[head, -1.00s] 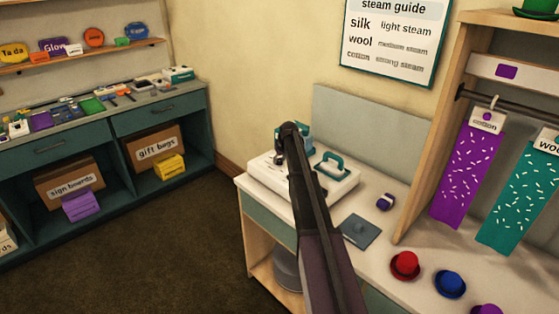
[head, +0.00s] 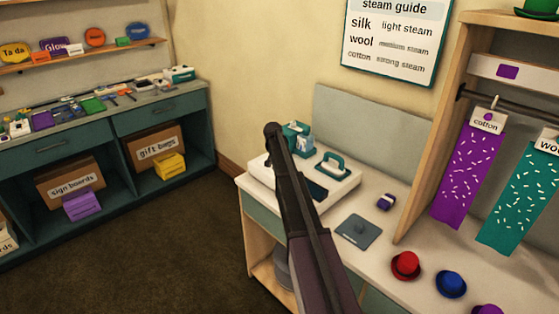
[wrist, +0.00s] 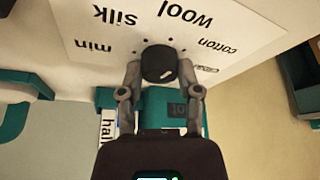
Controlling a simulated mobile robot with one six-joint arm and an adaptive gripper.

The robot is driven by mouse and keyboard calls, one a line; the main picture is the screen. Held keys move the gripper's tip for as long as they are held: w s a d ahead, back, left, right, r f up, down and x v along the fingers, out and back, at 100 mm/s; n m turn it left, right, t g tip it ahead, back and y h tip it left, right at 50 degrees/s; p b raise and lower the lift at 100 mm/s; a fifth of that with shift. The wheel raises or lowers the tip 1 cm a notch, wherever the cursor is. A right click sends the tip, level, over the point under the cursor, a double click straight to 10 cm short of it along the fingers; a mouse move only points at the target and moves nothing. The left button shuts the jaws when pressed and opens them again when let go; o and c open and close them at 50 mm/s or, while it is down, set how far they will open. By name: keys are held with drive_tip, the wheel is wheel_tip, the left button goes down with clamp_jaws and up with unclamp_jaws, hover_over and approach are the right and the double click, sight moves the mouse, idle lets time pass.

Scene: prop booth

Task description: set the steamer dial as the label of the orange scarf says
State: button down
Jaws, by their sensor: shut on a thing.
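The steamer (head: 345,188) is a white unit with a teal handle on the counter. Its black dial (wrist: 159,62) shows in the wrist view, on a white panel with upside-down words: min, silk, wool, cotton. A small pale mark lies on the dial's lower right; which word it points at I cannot tell. My gripper (wrist: 160,72) is shut on the dial, one finger on each side. In the head view my arm hides the dial and gripper. No orange scarf is in view; a purple scarf (head: 468,175) labelled cotton and a teal scarf (head: 517,200) hang at right.
The steam guide (head: 390,40) on the wall lists silk light, wool medium, cotton strong. A grey plate (head: 358,231), a small purple item (head: 386,202), a red hat (head: 405,265) and a blue hat (head: 450,284) sit on the counter. A teal box (wrist: 185,118) is close below my fingers.

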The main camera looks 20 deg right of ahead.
drive_tip(key=m, duration=0.2)
drive_tip(key=m+g, duration=0.1)
drive_tip(key=m, duration=0.1)
drive_tip(key=shift+m+g+h, duration=0.3)
drive_tip(key=shift+h, duration=0.1)
drive_tip(key=shift+m+g, duration=0.6)
drive_tip(key=shift+m, duration=1)
drive_tip(key=shift+c, duration=1.4)
unclamp_jaws()
drive_tip(key=shift+n+h, duration=0.3)
